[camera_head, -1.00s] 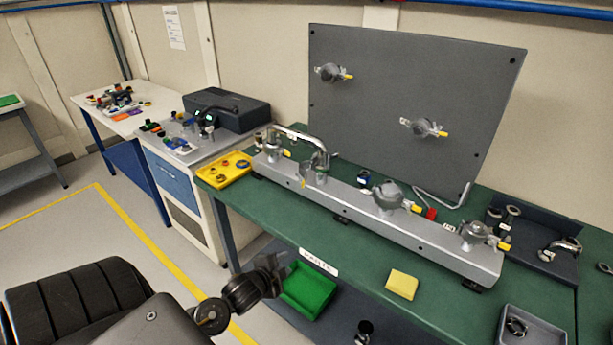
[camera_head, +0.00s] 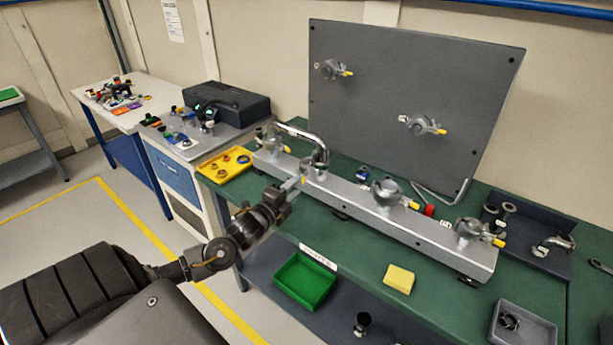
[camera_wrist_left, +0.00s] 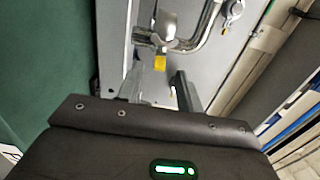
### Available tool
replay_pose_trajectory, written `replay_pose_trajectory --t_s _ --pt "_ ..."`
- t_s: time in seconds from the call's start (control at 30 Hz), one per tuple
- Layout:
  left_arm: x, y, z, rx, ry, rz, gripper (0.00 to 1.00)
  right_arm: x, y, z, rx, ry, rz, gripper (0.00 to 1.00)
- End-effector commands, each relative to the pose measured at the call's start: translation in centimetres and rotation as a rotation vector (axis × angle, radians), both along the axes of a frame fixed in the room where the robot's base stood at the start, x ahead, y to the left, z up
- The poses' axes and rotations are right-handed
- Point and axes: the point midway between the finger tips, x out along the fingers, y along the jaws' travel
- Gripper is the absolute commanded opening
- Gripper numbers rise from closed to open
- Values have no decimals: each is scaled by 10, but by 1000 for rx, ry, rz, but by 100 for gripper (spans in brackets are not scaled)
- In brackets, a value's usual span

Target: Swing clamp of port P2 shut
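The grey manifold bar (camera_head: 385,211) lies along the green bench with several ports on top. A bent chrome pipe (camera_head: 308,135) joins its two leftmost ports; I take the second from the left as P2, though no label is readable. The clamp at that port (camera_head: 313,172) is partly hidden by my gripper. In the left wrist view its yellow-tipped lever (camera_wrist_left: 160,63) points toward me, just beyond and between the fingertips. My left gripper (camera_head: 294,186) is open, its fingers apart at the port's front side (camera_wrist_left: 157,85); nothing is visibly gripped. My right gripper is not in view.
Other clamps with yellow tips sit at the ports to the right (camera_head: 388,192) and on the upright grey panel (camera_head: 418,90). A yellow tray (camera_head: 228,166) lies left of the bar.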

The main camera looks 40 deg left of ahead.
Motion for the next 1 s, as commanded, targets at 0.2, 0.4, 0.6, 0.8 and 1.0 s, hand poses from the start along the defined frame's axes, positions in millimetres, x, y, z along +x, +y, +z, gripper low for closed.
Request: replay_pose_trajectory --t_s 0.2,0.4,0.6,0.8,1.0 --pt "41 3 3 -2 0 1 36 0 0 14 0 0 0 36" --pt "63 4 1 -2 2 0 36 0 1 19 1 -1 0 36" --pt "68 4 -1 -2 2 -1 36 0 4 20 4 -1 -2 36" --pt "68 4 -1 -2 2 -1 34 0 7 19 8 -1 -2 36" --pt "68 4 -1 -2 2 -1 8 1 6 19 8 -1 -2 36"
